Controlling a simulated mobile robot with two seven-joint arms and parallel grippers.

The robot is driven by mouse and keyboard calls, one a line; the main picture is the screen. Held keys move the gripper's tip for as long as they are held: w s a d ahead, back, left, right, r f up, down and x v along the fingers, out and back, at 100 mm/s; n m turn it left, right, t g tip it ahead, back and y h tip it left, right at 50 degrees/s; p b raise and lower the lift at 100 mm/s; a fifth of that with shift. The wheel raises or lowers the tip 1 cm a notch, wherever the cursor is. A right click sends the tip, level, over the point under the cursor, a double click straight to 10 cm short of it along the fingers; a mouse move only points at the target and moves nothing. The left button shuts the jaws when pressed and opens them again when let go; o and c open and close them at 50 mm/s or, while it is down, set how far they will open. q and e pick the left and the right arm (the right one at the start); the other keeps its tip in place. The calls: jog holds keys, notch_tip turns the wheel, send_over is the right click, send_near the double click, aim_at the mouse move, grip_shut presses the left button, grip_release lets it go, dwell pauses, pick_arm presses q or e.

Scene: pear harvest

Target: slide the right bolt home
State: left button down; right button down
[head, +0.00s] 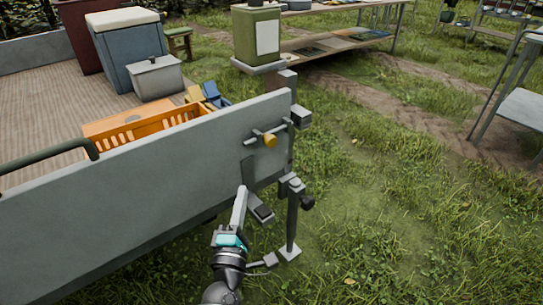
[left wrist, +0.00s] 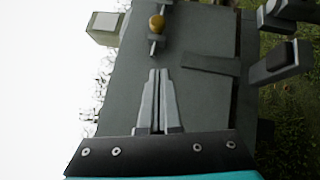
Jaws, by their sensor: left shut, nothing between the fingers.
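The right bolt (head: 251,144) is a grey rod with a yellow knob (head: 269,141), mounted near the right end of the grey tailgate (head: 120,200). Its right end lies close to the block on the corner post (head: 301,117); I cannot tell whether it enters. My left gripper (head: 242,190) is upright in front of the tailgate, below and left of the knob, with its fingers shut and empty. In the left wrist view the shut fingertips (left wrist: 158,71) point at the rod, with the knob (left wrist: 157,22) beyond; a small gap shows. My right gripper is not in view.
An orange crate (head: 150,128), a grey box (head: 155,78) and a blue bin (head: 128,48) stand on the bed behind the tailgate. Grass to the right is open.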

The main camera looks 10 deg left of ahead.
aim_at(273, 136)
pick_arm(q)
jog(key=shift+s, duration=0.1)
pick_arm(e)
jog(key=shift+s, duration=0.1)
